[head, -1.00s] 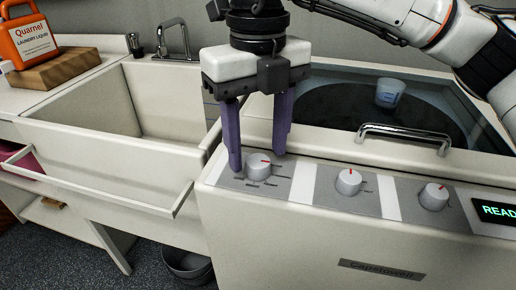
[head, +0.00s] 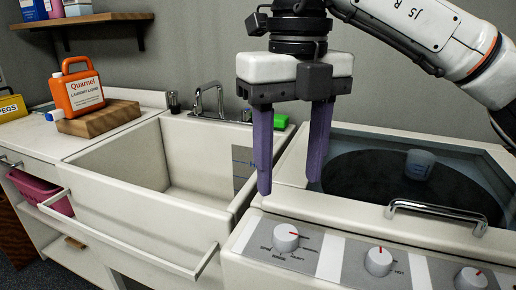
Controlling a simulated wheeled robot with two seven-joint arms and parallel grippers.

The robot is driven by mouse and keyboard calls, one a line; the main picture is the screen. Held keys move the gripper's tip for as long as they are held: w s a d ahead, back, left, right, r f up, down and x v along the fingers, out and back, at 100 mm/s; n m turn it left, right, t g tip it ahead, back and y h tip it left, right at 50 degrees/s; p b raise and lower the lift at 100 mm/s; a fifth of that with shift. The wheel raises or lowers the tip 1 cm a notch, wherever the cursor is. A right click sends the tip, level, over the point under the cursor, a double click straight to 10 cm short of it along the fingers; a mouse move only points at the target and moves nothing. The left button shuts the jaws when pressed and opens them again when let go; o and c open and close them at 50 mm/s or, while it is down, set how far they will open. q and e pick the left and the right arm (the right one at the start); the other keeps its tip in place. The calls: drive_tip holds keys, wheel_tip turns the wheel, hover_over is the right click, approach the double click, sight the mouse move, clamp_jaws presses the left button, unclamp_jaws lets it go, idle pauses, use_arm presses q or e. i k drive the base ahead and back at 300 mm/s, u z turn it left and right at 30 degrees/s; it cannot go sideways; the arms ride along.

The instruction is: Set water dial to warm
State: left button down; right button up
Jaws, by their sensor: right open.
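The washer's control panel (head: 330,262) carries three round white dials with red marks. The left dial (head: 285,238) has its mark toward the right. The middle dial (head: 378,261) has its mark near the top, and a small label beside it seems to read hot. The right dial (head: 470,279) is cut by the bottom edge, its mark toward the upper right. My left gripper is not in view.
The washer's glass lid has a chrome handle (head: 436,213) behind the panel, and a cup (head: 419,165) shows there. A deep sink (head: 140,210) with a tap (head: 209,101) stands left. An orange detergent jug (head: 81,91) sits on a wooden block (head: 98,119).

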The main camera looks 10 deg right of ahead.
sight(378, 262)
drive_tip(key=k, duration=1)
